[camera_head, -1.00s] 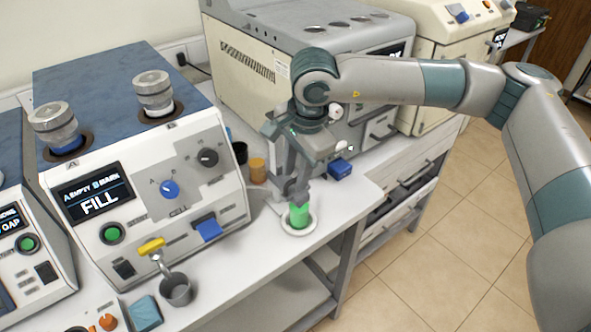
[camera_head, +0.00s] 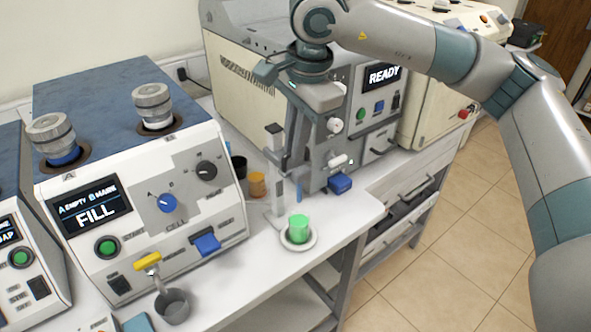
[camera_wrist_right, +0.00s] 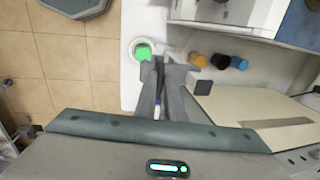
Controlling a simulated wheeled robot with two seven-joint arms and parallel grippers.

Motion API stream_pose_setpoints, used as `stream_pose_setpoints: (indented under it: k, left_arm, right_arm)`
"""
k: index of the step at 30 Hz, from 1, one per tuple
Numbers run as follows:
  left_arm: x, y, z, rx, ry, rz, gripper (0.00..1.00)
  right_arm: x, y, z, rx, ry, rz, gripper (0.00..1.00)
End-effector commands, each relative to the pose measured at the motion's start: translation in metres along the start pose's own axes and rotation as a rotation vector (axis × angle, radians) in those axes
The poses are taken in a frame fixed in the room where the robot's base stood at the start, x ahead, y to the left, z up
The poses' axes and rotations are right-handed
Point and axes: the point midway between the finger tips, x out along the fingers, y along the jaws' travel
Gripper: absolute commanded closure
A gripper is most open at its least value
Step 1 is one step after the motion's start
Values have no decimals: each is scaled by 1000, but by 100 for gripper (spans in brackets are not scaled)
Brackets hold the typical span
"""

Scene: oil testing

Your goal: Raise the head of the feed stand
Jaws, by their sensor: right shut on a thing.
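The feed stand (camera_head: 278,195) is a slim pale upright on the bench beside a white dish (camera_head: 315,240). A bright green cup (camera_head: 299,228) stands in the dish. My right gripper (camera_head: 290,168) points down at the stand, above and behind the cup, and is shut on the stand's head. The head is mostly hidden by the fingers; a thin white and blue part (camera_head: 299,190) hangs below them. In the right wrist view the fingers (camera_wrist_right: 166,68) are close together, with the green cup (camera_wrist_right: 143,53) beyond their tips. My left gripper is out of view.
A white machine showing FILL (camera_head: 145,185) stands left of the stand; a grey one showing READY (camera_head: 383,75) stands behind. Small amber (camera_head: 257,185) and black (camera_head: 239,166) containers are close behind the stand. The bench's front edge is near the dish.

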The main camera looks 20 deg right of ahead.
Motion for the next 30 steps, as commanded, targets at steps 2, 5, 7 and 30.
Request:
stream_pose_setpoints:
  k: [2, 5, 7, 30]
  left_arm:
    - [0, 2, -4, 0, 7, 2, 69]
    - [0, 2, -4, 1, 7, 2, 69]
    - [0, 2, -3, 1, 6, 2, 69]
    - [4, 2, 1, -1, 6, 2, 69]
  right_arm:
    - [-7, -1, 1, -1, -1, 0, 100]
    - [-10, -1, 0, -2, -1, 1, 100]
    - [-10, -2, 0, -1, -1, -1, 100]
    - [-20, -2, 0, 0, 0, -1, 72]
